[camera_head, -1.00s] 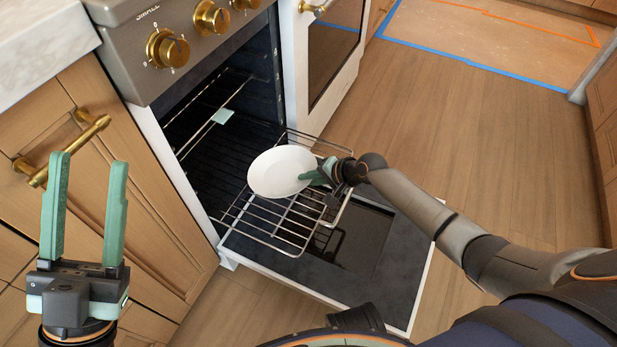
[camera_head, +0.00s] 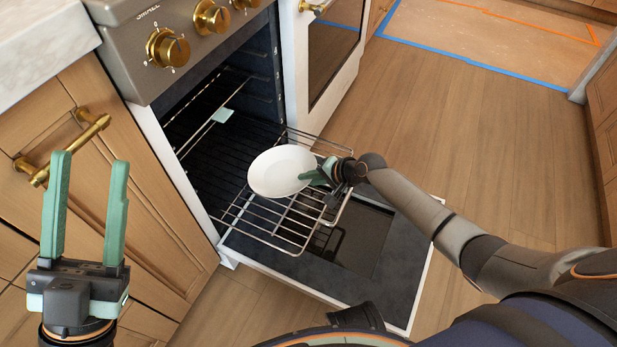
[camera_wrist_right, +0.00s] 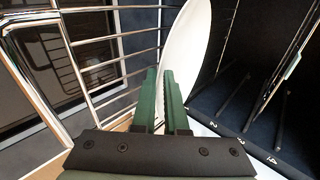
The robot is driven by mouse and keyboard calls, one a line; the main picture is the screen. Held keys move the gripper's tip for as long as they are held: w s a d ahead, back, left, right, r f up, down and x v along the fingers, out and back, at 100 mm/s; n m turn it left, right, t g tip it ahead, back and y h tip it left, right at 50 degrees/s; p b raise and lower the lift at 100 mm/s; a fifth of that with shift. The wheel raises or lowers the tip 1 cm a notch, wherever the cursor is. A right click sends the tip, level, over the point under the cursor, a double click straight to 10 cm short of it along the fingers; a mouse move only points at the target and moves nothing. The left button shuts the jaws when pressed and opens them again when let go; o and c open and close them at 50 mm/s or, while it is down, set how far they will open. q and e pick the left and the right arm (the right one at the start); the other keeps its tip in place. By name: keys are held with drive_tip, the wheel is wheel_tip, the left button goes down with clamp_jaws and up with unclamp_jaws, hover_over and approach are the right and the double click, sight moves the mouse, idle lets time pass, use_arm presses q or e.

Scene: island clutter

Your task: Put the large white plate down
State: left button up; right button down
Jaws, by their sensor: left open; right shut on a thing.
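The large white plate (camera_head: 281,171) is over the pulled-out wire oven rack (camera_head: 277,226) in the head view. My right gripper (camera_head: 318,174) is shut on the plate's right edge. In the right wrist view the green fingers (camera_wrist_right: 165,98) pinch the plate (camera_wrist_right: 186,45), which shows nearly edge-on with rack bars to its left. I cannot tell whether the plate touches the rack. My left gripper (camera_head: 88,210) is open and empty at the left, in front of the wooden cabinet.
The oven door (camera_head: 375,265) is folded down below the rack. A small pale piece (camera_head: 223,115) lies inside the oven. Brass knobs (camera_head: 167,47) are above, and a cabinet with a brass handle (camera_head: 62,150) is at left. Wooden floor (camera_head: 470,140) is open at right.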

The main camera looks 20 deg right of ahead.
drive_tip(key=shift+w+f, duration=0.1)
drive_tip(key=shift+f, duration=0.25)
idle(0.5)
drive_tip(key=c, duration=1.3)
unclamp_jaws()
drive_tip(key=shift+s+d+p, duration=0.35)
drive_tip(key=shift+s+d, duration=0.4)
drive_tip(key=shift+s, duration=0.25)
drive_tip(key=shift+s+d+p, duration=0.7)
drive_tip(key=shift+s+d, duration=0.8)
drive_tip(key=shift+s, duration=0.25)
drive_tip(key=shift+o, duration=0.3)
drive_tip(key=o, duration=0.5)
drive_tip(key=shift+f, duration=0.15)
